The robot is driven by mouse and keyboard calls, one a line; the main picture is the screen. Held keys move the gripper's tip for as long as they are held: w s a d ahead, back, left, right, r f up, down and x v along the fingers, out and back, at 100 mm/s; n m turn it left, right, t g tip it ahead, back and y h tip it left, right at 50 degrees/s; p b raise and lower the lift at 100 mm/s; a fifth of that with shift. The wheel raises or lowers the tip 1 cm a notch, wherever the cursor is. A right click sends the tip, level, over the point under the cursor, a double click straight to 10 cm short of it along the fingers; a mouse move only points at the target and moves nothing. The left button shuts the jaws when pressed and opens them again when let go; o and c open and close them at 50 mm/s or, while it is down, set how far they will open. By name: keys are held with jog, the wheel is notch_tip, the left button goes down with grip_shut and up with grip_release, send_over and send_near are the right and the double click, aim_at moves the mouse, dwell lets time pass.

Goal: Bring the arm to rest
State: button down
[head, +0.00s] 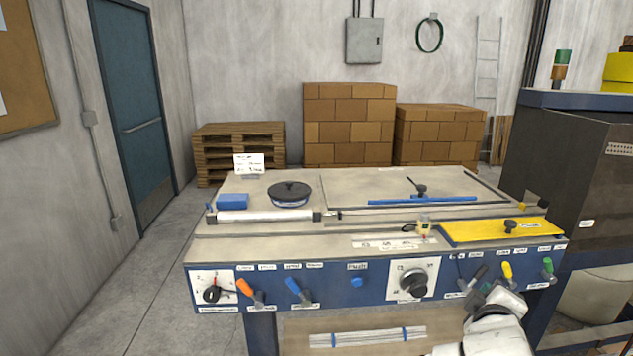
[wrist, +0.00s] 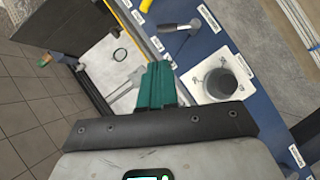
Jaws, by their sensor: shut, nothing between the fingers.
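My gripper (wrist: 155,72) shows its green fingers in the wrist view, together and holding nothing. In the head view my white arm enters at the lower right, and the gripper (head: 484,290) is in front of the right part of the machine's blue control panel (head: 330,284). It is close to the black-handled lever (head: 477,274), which also shows in the wrist view (wrist: 180,27). Whether it touches the panel or a lever cannot be told.
The large dial (head: 412,283) is left of my gripper; yellow (head: 507,271) and green levers (head: 547,267) are right. A yellow cover (head: 480,231) and blue bar (head: 422,200) lie on the machine top. A dark cabinet (head: 565,160) stands right. Floor at left is clear.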

jog(key=s+a+f+m+g+y, duration=0.2)
jog(key=s+f+m+g+y, duration=0.15)
jog(key=s+f, duration=0.85)
jog(key=s+a+f+m+g+y, duration=0.25)
jog(key=s+f+g, duration=0.25)
jog(key=s+f, duration=0.7)
jog(key=s+a+f+m+g+y, duration=0.1)
jog(key=s+a+f+m+g, duration=0.1)
jog(key=s, duration=1.1)
jog(key=shift+a+f+g+y, duration=0.15)
jog(key=shift+a+g+y, duration=0.25)
jog(key=shift+a, duration=0.4)
jog(key=shift+w, duration=0.1)
